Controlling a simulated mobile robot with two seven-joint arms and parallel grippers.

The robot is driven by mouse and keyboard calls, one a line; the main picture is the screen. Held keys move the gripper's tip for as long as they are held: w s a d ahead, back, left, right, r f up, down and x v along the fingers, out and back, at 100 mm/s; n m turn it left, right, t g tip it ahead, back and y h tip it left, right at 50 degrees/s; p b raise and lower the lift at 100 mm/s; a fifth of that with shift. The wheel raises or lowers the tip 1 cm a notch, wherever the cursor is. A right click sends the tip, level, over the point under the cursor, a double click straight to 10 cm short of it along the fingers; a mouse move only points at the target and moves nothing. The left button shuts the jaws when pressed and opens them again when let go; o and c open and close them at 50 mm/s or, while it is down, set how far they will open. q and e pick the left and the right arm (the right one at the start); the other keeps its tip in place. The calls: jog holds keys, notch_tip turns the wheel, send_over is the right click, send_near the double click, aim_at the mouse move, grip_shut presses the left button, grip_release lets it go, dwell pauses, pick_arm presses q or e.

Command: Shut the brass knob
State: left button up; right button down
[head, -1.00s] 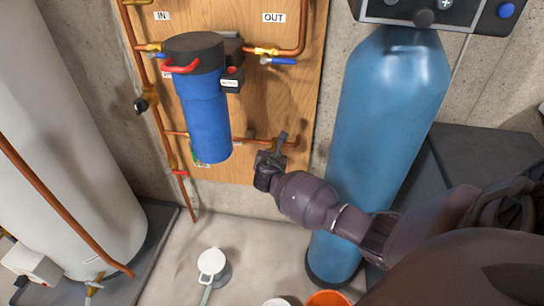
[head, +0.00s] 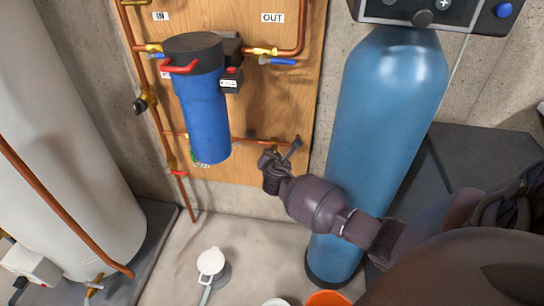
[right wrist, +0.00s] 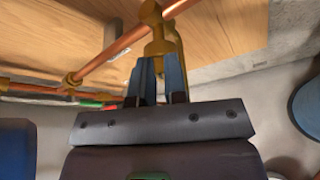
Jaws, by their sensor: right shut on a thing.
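The brass knob (right wrist: 157,47) sits on a copper pipe in the right wrist view, at the top centre. My right gripper (right wrist: 160,72) is shut on it, with its two dark fingers close together at the brass part. In the head view my right gripper (head: 282,155) is at the lower right of the wooden board, by the lower copper pipe. The gripper largely hides the knob there, so how far it is turned cannot be told. My left gripper is not in view.
A blue filter housing (head: 205,115) hangs on the wooden board (head: 285,100) left of my gripper. A tall blue tank (head: 385,130) stands to the right, close to my arm. A white tank (head: 60,130) stands at left. An orange bucket (head: 328,298) is on the floor.

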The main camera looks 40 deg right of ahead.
pick_arm(q)
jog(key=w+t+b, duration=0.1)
jog(key=b, duration=0.3)
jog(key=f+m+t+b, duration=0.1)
jog(key=b, duration=0.3)
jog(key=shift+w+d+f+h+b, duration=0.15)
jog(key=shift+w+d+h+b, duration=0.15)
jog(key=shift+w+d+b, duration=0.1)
pick_arm(e)
jog(key=m+t, duration=0.1)
jog(key=m, duration=0.1)
jog(key=f+m+t, duration=0.1)
jog(key=m+t, duration=0.1)
jog(key=m, duration=0.1)
jog(key=s+m+t+y, duration=0.1)
jog(key=m, duration=0.2)
jog(key=shift+d+f, duration=0.25)
jog(key=shift+f, duration=0.15)
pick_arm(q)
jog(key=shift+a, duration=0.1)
pick_arm(e)
jog(key=shift+w+r, duration=0.1)
jog(key=shift+r, duration=0.05)
jog(key=c, duration=1.2)
grip_release()
jog(key=shift+o, duration=0.2)
